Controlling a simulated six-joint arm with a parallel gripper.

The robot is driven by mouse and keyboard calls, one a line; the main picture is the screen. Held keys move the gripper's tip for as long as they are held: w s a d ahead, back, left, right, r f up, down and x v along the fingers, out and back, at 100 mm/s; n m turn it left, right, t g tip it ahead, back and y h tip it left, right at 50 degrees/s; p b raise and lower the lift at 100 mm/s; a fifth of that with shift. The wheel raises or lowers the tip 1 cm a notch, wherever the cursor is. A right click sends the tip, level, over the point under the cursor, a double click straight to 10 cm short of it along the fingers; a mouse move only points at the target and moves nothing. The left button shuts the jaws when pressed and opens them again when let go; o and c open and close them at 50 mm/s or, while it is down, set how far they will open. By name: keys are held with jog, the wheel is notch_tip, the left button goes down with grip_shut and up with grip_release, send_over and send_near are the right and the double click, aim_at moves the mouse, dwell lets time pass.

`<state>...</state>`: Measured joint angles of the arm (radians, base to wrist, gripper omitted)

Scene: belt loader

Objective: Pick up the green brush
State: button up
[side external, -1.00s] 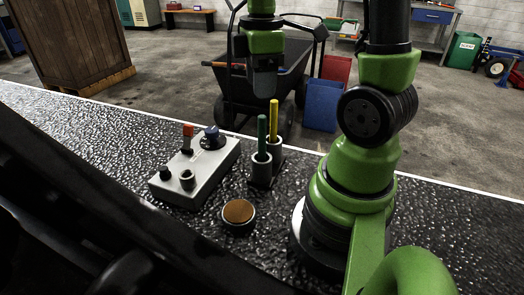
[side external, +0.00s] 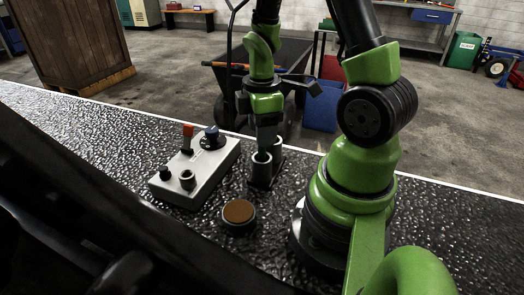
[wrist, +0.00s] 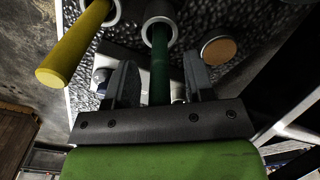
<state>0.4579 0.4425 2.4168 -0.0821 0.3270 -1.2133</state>
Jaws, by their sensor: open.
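The green brush (wrist: 160,72) shows in the wrist view as a green handle standing in a grey holder cup (wrist: 160,25). My gripper (wrist: 160,62) is open, with one finger on each side of the green handle. I see gaps between the handle and both fingers. In the side external view my gripper (side external: 267,142) is right over the front holder cup (side external: 261,169) and hides the handle.
A yellow handle (wrist: 75,42) stands in the neighbouring cup, just left of my gripper in the wrist view. A grey control box (side external: 195,172) with a red-tipped lever and knobs stands to the left. A round brown-topped button (side external: 238,212) is in front.

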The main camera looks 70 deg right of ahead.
jog(key=shift+c, duration=0.5)
grip_shut()
